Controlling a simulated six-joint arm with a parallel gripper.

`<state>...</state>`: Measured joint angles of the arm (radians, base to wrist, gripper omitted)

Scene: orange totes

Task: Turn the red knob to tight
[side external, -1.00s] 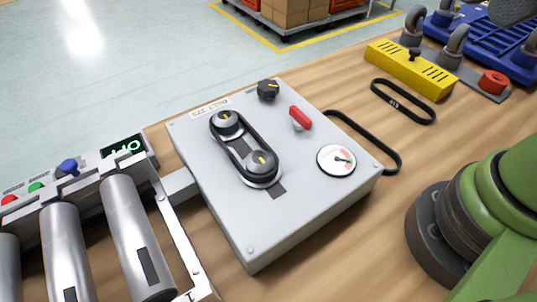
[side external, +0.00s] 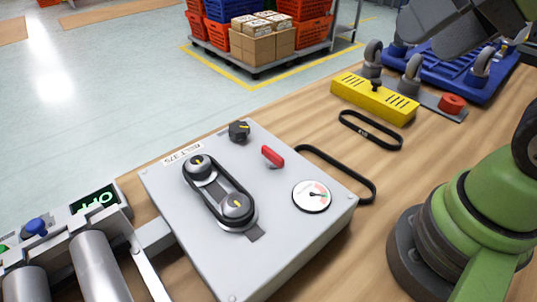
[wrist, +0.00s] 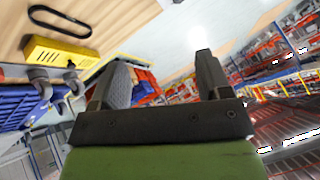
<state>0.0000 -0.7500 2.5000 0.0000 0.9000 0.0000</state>
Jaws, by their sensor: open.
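The red knob (side external: 272,156) is a bar-shaped handle on top of the grey belt box (side external: 190,235), between a black knob (side external: 239,131) and a round white gauge (side external: 311,196). A black belt runs around two pulleys (side external: 236,206) on the box. The gauge's coloured scale shows, but its markings are too small to read. My gripper (wrist: 162,72) is open and empty in the wrist view, its two fingers wide apart. In the side view, dark grey parts of my arm's end show at the top right, well away from the red knob. The wrist view does not show the knob.
A loose black belt (side external: 370,130) and another beside the box (side external: 345,172) lie on the wooden bench. A roller conveyor (side external: 105,270) adjoins the box.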

